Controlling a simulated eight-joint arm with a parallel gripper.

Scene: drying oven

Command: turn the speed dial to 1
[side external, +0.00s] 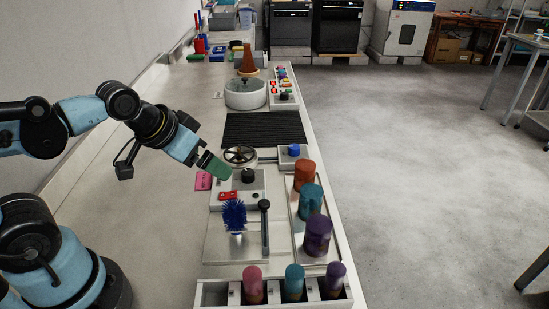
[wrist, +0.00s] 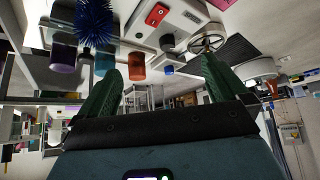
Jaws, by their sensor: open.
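The box also shows in the wrist view (wrist: 139,29), with a black knob (wrist: 167,42). I cannot read any dial marks or the pointer's setting. A blue knob (side external: 294,150) sits on a smaller box to the right. My gripper (side external: 215,168) is just left of and above the black dial, apart from it. Its green fingers are spread and empty in the wrist view (wrist: 161,66).
A handwheel (side external: 240,155) stands behind the control box. A blue brush (side external: 234,215) and a black-handled tool (side external: 265,228) stand in front. Orange, teal and purple cylinders (side external: 318,234) stand to the right. A pink tag (side external: 203,181) lies left. A black ribbed mat (side external: 264,129) lies behind.

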